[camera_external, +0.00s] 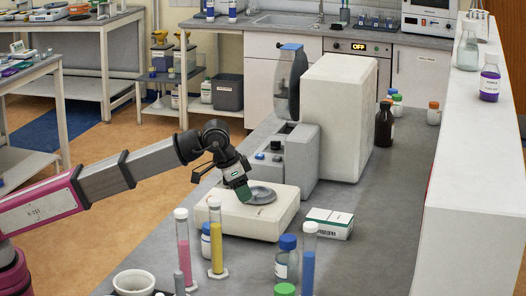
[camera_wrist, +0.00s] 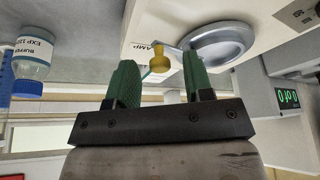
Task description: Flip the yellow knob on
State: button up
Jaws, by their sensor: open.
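The yellow knob (camera_wrist: 158,61) shows in the wrist view on the white device, beside a small printed label ending in "AMP". A thin dark green piece sticks out at its left. My gripper (camera_wrist: 157,56) is open, with one green finger to the left of the knob and one to the right; I cannot tell whether either touches it. In the external view my gripper (camera_external: 243,191) hangs low over the white device (camera_external: 240,222), next to its round grey dish (camera_external: 262,195). The knob is hidden there. The dish also shows in the wrist view (camera_wrist: 218,46).
A pink cylinder (camera_external: 183,247), a yellow cylinder (camera_external: 216,250) and a blue cylinder (camera_external: 308,272) stand in front of the device. A small box (camera_external: 329,225) lies at its right. A large white instrument (camera_external: 335,115) stands behind. The grey bench right of the box is clear.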

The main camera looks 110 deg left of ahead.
grip_shut()
jog(key=shift+w+d+n+g+y, duration=0.1)
jog(key=shift+w+n+g+y, duration=0.3)
jog(key=shift+n, duration=0.9)
jog(key=shift+w, duration=0.1)
grip_release()
jog(key=v, duration=1)
jog(key=shift+r, duration=0.4)
